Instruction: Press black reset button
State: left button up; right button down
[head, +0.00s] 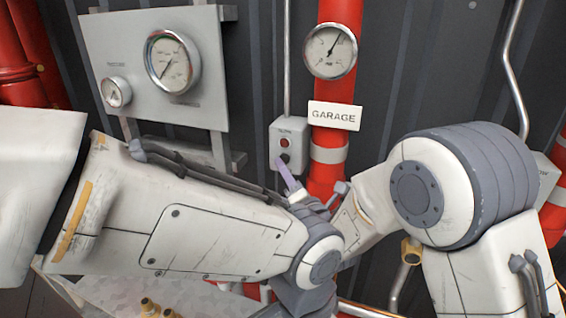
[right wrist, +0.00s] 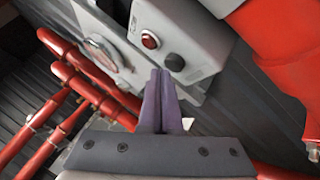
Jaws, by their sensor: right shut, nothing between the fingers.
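A small grey control box (head: 289,132) is on the dark wall, left of the red pipe. It has a red button (head: 285,142) above a black button (head: 284,157). In the right wrist view the red button (right wrist: 150,41) and the round black button (right wrist: 174,62) show clearly on the grey face. My right gripper (head: 281,163) is shut and empty, its purple fingertips at the lower part of the box. In the wrist view the fingertips (right wrist: 160,72) end just left of and below the black button. I cannot tell whether they touch the box. My left gripper is not in view.
A grey gauge panel (head: 205,105) is left of the box. A red vertical pipe (head: 335,105) with a gauge (head: 330,51) and a GARAGE sign (head: 334,115) stands close on the right. My arm links fill much of the foreground.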

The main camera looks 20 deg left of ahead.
jog(key=shift+s, duration=0.3)
jog(key=s+b, duration=0.2)
jog(key=s, duration=0.3)
jog(key=shift+a, duration=0.1)
dwell(0.8)
